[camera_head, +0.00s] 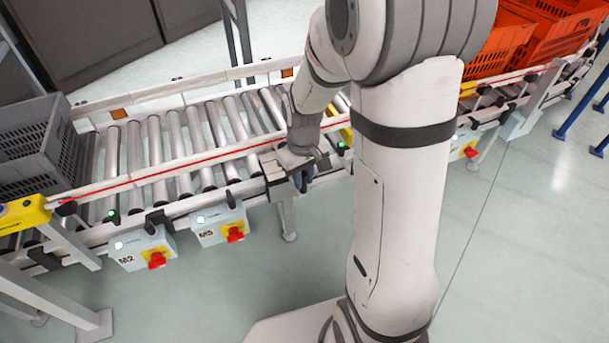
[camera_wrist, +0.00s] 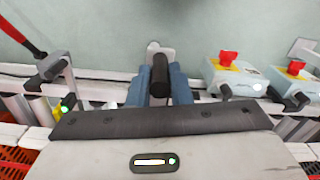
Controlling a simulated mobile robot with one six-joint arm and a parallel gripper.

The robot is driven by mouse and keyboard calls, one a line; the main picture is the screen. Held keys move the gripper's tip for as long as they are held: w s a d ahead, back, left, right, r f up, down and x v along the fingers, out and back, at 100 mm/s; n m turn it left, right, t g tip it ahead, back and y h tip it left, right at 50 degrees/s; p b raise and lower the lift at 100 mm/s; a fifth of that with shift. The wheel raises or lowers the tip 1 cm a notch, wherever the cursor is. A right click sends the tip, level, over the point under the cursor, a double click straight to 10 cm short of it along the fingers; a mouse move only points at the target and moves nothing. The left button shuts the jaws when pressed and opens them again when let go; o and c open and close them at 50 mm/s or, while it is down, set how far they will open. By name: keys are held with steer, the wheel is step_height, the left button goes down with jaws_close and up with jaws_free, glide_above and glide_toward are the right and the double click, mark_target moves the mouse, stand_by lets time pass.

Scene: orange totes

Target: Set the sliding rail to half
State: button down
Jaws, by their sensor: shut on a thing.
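The rail (camera_head: 165,170), white with a red stripe, runs along the near side of the roller conveyor (camera_head: 165,140). My gripper (camera_head: 301,181) is at the conveyor's near edge, close to this rail. In the wrist view its two blue fingers (camera_wrist: 160,84) stand on either side of a dark upright handle (camera_wrist: 159,72) and are shut on it. The handle's lower end is hidden by my gripper body. I cannot tell from these views how far along its travel the rail is.
Control boxes M2 (camera_head: 143,248) and M5 (camera_head: 220,226) with red knobs hang below the conveyor, left of my gripper. Other black handles (camera_head: 157,220) stand near them. A grey crate (camera_head: 38,145) is at left; orange totes (camera_head: 497,50) are at upper right.

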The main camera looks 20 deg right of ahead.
steer(key=shift+w+a+p, duration=0.2)
steer(key=shift+w+p, duration=0.35)
steer(key=shift+w, duration=1.75)
steer(key=c, duration=1.3)
jaws_free()
steer(key=shift+r+p, duration=1.3)
steer(key=shift+r, duration=2.6)
